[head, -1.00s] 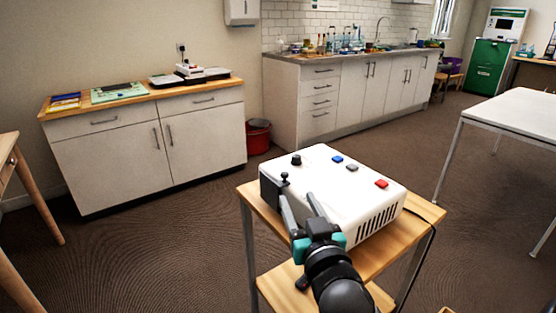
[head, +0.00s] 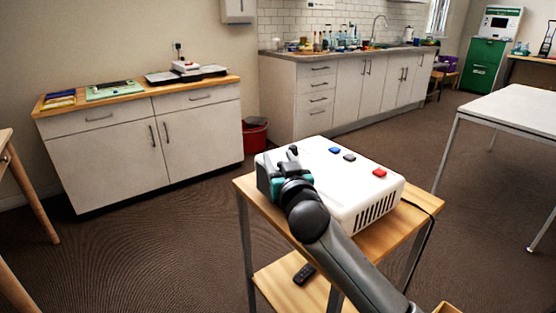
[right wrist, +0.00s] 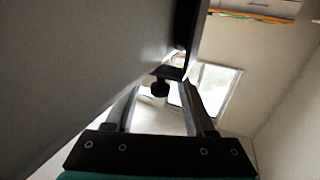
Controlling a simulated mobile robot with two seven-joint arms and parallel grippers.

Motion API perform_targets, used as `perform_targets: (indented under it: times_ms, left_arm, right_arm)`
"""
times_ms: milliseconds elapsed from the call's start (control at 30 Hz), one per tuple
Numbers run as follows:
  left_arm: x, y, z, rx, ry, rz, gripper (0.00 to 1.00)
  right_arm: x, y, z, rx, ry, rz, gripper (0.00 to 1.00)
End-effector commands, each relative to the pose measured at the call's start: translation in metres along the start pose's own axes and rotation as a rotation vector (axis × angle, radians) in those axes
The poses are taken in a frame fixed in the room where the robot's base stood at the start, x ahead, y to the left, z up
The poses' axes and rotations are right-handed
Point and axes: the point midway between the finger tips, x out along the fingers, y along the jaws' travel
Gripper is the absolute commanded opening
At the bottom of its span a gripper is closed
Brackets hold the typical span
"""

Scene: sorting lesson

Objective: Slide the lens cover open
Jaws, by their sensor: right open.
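The white projector box (head: 335,175) sits on a small wooden stand, with a dark cover panel (head: 262,172) on its left end. In the right wrist view the dark cover (right wrist: 187,30) is seen nearly edge-on, with a small black knob (right wrist: 160,88) sticking out from it. My right gripper (head: 274,172) is at that end of the box and hides the knob in the head view. In the right wrist view the open right gripper (right wrist: 160,92) has its fingers on either side of the knob, with gaps showing. My left gripper is not in view.
Blue, grey and red buttons (head: 379,173) and a black dial are on the box top. The stand (head: 385,240) has a lower shelf with a black remote (head: 304,274). A white table (head: 510,115) is at right; cabinets line the back.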

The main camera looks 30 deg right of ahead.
Motion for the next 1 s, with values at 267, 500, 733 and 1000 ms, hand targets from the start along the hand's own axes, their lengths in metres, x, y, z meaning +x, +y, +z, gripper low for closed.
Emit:
perform_targets:
  times_ms: [267,500,733,1000]
  left_arm:
    - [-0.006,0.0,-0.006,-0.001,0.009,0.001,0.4]
    - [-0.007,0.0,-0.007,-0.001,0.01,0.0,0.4]
    - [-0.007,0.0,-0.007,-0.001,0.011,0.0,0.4]
    - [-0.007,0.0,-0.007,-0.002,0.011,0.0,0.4]
  right_arm:
    - [0.015,0.0,0.0,-0.001,0.001,0.001,0.54]
    - [0.015,0.0,0.0,-0.001,0.0,0.0,0.54]
    - [0.015,0.0,0.0,-0.001,0.0,0.0,0.31]
    - [0.015,0.0,0.0,-0.001,0.0,0.0,0.0]
